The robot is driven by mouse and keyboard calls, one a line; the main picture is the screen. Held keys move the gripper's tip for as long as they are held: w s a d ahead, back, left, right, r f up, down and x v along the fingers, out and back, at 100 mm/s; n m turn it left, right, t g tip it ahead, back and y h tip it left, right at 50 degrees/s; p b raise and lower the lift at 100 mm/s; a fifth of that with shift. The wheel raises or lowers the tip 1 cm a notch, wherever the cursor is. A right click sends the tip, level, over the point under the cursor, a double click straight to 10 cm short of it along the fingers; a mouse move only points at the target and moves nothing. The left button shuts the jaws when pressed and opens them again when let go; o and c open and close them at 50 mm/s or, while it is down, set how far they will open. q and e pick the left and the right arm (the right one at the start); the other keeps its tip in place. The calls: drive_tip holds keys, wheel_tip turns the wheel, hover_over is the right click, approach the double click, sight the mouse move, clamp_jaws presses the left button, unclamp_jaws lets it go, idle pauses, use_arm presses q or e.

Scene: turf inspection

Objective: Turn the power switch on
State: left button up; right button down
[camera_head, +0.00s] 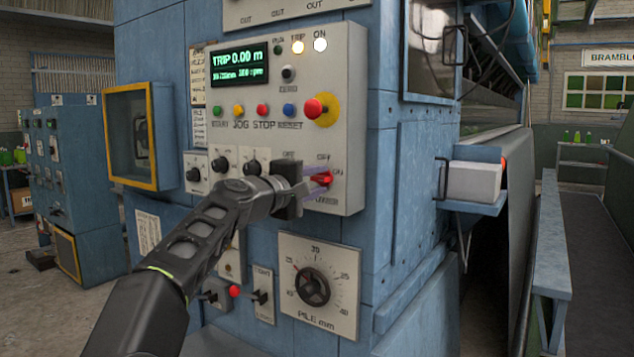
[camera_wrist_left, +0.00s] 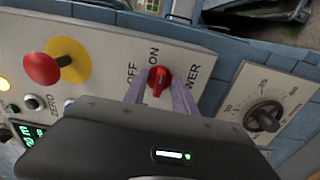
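The power switch is a red rotary knob (camera_head: 322,179) at the lower right of the pale control panel (camera_head: 345,120). In the left wrist view the knob (camera_wrist_left: 159,80) sits between the words OFF, ON and POWER. My left gripper (camera_head: 319,181) is at the knob, with its two pale purple fingers apart, one on each side of it. The fingers also straddle the knob in the left wrist view (camera_wrist_left: 161,88); I cannot tell whether they touch it. The knob's exact pointing direction is unclear. My right gripper is not in view.
A red mushroom button (camera_head: 315,108) on a yellow disc sits above the knob. Small coloured buttons (camera_head: 262,109) and a lit display (camera_head: 240,64) are at its upper left. A pile dial (camera_head: 313,287) is below. A white box (camera_head: 474,181) on a bracket stands out at right.

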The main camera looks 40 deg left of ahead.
use_arm(q)
drive_tip(key=s+b, duration=0.1)
drive_tip(key=s, duration=0.6)
drive_tip(key=shift+s+b, duration=0.35)
drive_tip(key=shift+d, duration=0.1)
